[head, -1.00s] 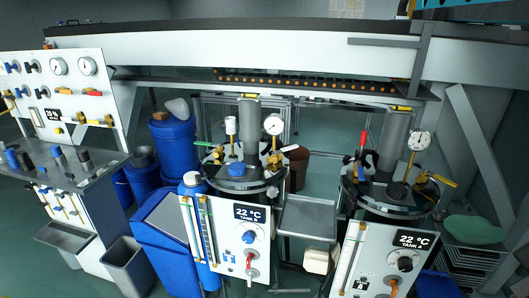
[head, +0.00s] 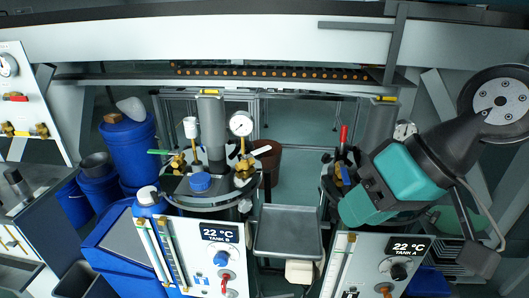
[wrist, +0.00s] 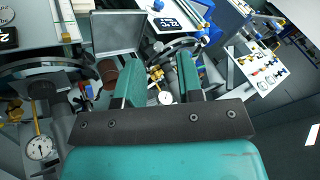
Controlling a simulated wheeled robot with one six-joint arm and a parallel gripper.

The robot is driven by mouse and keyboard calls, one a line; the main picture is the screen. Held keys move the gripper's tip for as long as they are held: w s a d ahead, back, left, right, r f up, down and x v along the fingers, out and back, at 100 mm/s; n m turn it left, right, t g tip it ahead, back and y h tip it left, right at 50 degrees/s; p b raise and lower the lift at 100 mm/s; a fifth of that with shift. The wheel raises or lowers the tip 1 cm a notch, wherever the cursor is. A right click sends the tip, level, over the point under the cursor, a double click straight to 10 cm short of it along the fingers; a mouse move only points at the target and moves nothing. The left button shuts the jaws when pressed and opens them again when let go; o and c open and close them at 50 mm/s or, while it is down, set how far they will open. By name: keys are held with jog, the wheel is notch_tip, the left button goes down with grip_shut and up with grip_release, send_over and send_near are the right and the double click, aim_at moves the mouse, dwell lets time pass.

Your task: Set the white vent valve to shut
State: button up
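The white vent valve's lever (head: 262,150) is on a brass valve on tank B's lid in the head view, right of the pressure gauge. It points up and right from the brass body (head: 244,167). My gripper's two green fingers (wrist: 158,75) are spread apart in the wrist view with nothing held between them. Brass fittings and a round gauge (wrist: 165,97) show beyond the gap, well away from the fingers. I cannot clearly pick out the white lever there. In the head view my teal arm end hangs over tank A, right of tank B.
Tank B's lid also carries a green lever (head: 160,152), a blue cap (head: 200,182) and a white-topped post (head: 190,128). Tank A has a red handle (head: 343,134), partly beside my arm. A grey tray (head: 287,232) lies between the tanks. A dark rail spans the back.

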jog(key=w+a+f+m+t+y+b, duration=0.2)
jog(key=w+a+f+m+b, duration=0.15)
jog(key=w, duration=0.55)
jog(key=w+a+f+m+t+y+b, duration=0.3)
jog(key=w+a+f, duration=0.15)
jog(key=w, duration=0.45)
jog(key=m+t+y+b, duration=0.1)
jog(key=m+t+b, duration=0.3)
jog(key=m+t, duration=0.35)
send_near(264, 149)
jog(key=shift+m+g, duration=0.3)
jog(key=shift+g, duration=0.15)
jog(key=p+x, duration=0.1)
jog(key=x, duration=0.9)
jog(key=shift+w+d+r, duration=0.1)
jog(key=shift+d, duration=0.1)
grip_shut()
